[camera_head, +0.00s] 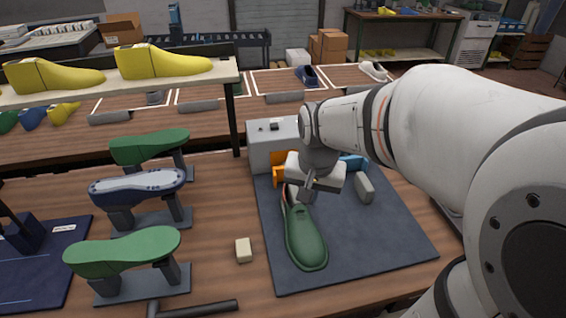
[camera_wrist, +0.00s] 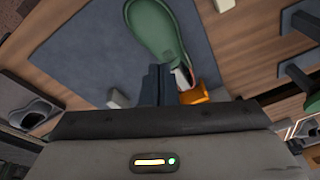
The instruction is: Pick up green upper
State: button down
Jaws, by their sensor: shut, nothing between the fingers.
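The green upper (camera_head: 304,236) lies on the dark mat (camera_head: 385,245), long and rounded, its toe end towards the front of the table. It also shows in the wrist view (camera_wrist: 157,29), at the top. My gripper (camera_head: 308,192) is at the upper's far, heel end, above or beside it. In the wrist view my gripper's dark fingers (camera_wrist: 155,83) are together, beside the upper's narrow end. Nothing shows between them. I cannot tell whether they touch the upper.
A grey box (camera_head: 268,150) and an orange part (camera_head: 282,170) stand behind the upper. A grey block (camera_head: 364,188) lies to its right. A cream block (camera_head: 243,250) and green-topped stands (camera_head: 125,252) are to its left. The mat's front right is clear.

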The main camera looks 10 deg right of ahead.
jog(key=w+d+f+m+g, duration=0.1)
jog(key=w+d+f+m, duration=0.1)
jog(key=w+f+m, duration=0.45)
jog(key=m+g, duration=0.1)
jog(key=m, duration=0.1)
send_over(305, 217)
jog(key=w, duration=0.3)
notch_tip(305, 217, down, 8)
jog(key=f, duration=0.3)
jog(key=f+p, duration=0.1)
jog(key=f, duration=0.2)
jog(key=f+p, duration=0.1)
jog(key=f, duration=0.2)
jog(key=shift+s+d+f, duration=0.1)
jog(key=shift+d+f, duration=0.1)
jog(key=shift+d, duration=0.2)
jog(key=shift+d, duration=0.1)
jog(key=shift+w+d+f+b, duration=0.15)
jog(key=shift+w+d+b, duration=0.15)
jog(key=shift+d+b, duration=0.3)
jog(key=shift+d, duration=0.2)
jog(key=shift+a, duration=0.1)
